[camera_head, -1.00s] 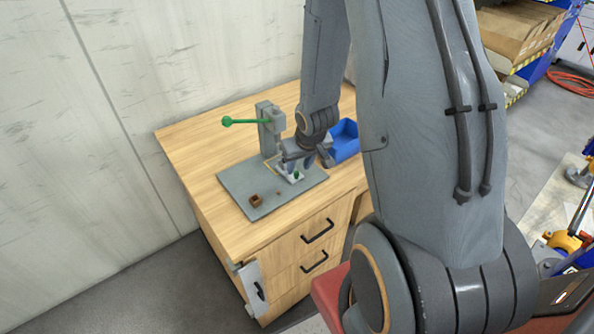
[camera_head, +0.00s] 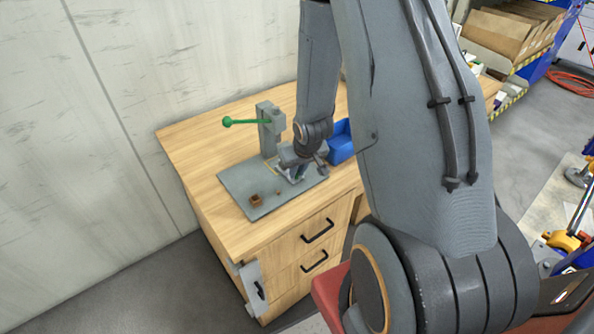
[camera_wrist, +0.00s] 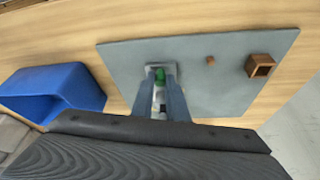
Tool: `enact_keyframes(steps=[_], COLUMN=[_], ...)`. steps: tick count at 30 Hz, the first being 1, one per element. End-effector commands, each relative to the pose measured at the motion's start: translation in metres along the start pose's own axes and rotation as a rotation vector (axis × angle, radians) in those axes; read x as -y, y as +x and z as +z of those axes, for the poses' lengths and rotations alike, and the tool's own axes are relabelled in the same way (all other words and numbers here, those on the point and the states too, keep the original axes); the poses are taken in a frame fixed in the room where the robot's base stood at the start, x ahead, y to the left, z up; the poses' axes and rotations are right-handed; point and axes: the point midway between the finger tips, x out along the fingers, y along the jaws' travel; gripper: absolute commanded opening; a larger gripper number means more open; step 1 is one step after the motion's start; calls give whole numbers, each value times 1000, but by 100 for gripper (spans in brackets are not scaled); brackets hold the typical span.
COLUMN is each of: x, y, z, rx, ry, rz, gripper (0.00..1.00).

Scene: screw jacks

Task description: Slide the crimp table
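The crimp table looks to be a small pale block (camera_wrist: 172,68) with a green knob (camera_wrist: 160,75) on the grey base plate (camera_wrist: 215,95). In the wrist view the two fingers of my gripper (camera_wrist: 160,92) stand apart on either side of the knob, pointing down toward the plate. I cannot tell whether they touch it. In the head view my gripper (camera_head: 300,170) is low over the right part of the grey plate (camera_head: 245,185) and hides the knob. The grey press (camera_head: 265,125) with a green-knobbed lever (camera_head: 228,121) stands upright behind the gripper.
A small brown box (camera_head: 256,200) and a tiny brown piece lie on the plate. A blue bin (camera_head: 341,142) stands on the wooden cabinet (camera_head: 205,130) right of the gripper. The cabinet top left of the plate is clear.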

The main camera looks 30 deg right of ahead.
Motion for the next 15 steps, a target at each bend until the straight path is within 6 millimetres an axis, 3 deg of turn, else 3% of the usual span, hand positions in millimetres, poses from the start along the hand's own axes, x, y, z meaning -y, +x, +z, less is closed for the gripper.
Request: enact_keyframes(steps=[7,15], x=[1,10], y=[2,14], z=[-4,-36], rx=[0,-1], ry=[-1,-2], rz=[0,0], gripper=[0,0])
